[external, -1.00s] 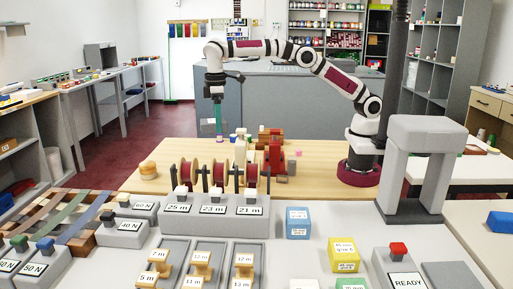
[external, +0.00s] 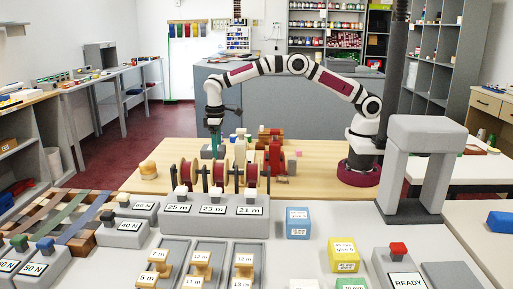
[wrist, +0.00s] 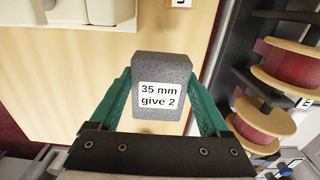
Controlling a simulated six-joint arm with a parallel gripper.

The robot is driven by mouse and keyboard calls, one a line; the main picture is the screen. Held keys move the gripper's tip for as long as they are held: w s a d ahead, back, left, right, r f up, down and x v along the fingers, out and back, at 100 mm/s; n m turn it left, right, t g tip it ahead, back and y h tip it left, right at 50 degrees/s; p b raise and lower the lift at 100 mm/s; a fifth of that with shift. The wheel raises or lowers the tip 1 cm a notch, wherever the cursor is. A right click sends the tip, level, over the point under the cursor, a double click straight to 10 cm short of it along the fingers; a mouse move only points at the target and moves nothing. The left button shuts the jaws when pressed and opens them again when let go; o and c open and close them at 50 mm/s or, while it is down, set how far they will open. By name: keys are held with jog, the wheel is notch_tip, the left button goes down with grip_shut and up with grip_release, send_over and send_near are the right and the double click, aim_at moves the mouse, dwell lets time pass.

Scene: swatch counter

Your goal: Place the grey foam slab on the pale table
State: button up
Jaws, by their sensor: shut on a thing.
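The grey foam slab (wrist: 160,82) is a speckled block with a white label reading "35 mm give 2". In the wrist view it sits between the two green fingers of my gripper (wrist: 163,100), which is shut on it. I cannot tell whether the slab touches the table.
Several dark red reels (external: 218,173) stand close in front of my gripper and show at the right of the wrist view (wrist: 291,65). A round wooden piece (external: 147,169) lies to the left. Small blocks and a red-brown apparatus (external: 274,155) stand to the right. A grey arch (external: 420,165) stands at the far right.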

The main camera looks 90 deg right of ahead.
aim_at(219, 181)
notch_tip(219, 181, down, 10)
dwell(0.3)
jog(key=shift+f, duration=0.1)
jog(key=o, duration=1.2)
notch_tip(219, 181, up, 12)
jog(key=shift+r, duration=0.2)
jog(key=s+d+r+m, duration=0.2)
jog(key=s+r, duration=1)
jog(key=s, duration=0.4)
jog(key=s+f+m, duration=0.1)
jog(key=s, duration=0.7)
jog(key=s+f+m+y, duration=0.1)
jog(key=s, duration=0.7)
jog(key=s+f+m, duration=0.1)
jog(key=s, duration=0.8)
jog(key=shift+m+y, duration=0.3)
jog(key=shift+y, duration=0.1)
